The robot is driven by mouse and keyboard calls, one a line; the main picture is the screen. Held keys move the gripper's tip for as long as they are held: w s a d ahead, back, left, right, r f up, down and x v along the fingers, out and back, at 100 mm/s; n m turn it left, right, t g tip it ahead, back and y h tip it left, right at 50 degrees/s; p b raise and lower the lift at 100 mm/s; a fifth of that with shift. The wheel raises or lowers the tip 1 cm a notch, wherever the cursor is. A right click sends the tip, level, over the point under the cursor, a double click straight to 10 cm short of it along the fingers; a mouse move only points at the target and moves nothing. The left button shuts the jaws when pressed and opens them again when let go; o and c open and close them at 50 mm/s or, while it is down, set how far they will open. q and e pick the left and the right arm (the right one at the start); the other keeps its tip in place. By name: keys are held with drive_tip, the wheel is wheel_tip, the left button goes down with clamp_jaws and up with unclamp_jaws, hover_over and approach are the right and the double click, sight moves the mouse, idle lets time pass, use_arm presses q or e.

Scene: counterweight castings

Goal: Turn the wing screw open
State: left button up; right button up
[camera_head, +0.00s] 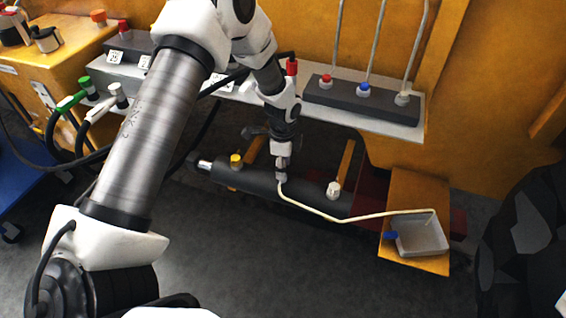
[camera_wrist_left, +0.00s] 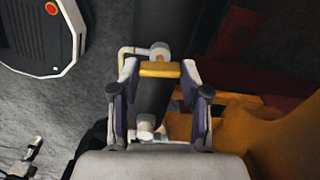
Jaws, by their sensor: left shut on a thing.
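My left gripper (camera_head: 282,164) is pointed down at the dark cylinder (camera_head: 312,196) low in front of the orange machine. In the left wrist view its two fingers (camera_wrist_left: 160,78) close from both sides on a short yellow bar (camera_wrist_left: 160,69), which looks like the wing screw. In the head view the fingers hide the screw's wings, and a small grey fitting (camera_head: 281,178) shows just below them. A pale hose (camera_head: 325,214) runs from there to a clear tray (camera_head: 421,250) on the right. My right gripper is not in view.
A yellow-capped fitting (camera_head: 236,161) and a white fitting (camera_head: 333,189) stand on the cylinder either side of my gripper. A grey shelf (camera_head: 385,126) with a dark block and several rods lies above. Dark floor is clear in front.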

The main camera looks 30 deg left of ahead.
use_arm(q)
drive_tip(key=n+p, duration=0.2)
drive_tip(key=n, duration=0.1)
drive_tip(key=shift+r, duration=0.15)
drive_tip(key=n+p, duration=0.3)
drive_tip(key=n, duration=0.2)
drive_tip(key=n+p, duration=0.2)
drive_tip(key=n, duration=0.2)
drive_tip(key=shift+p, duration=0.4)
drive_tip(key=shift+n+p, duration=1)
drive_tip(key=shift+n, duration=1.2)
drive_tip(key=o, duration=1.1)
drive_tip(key=shift+o, duration=0.2)
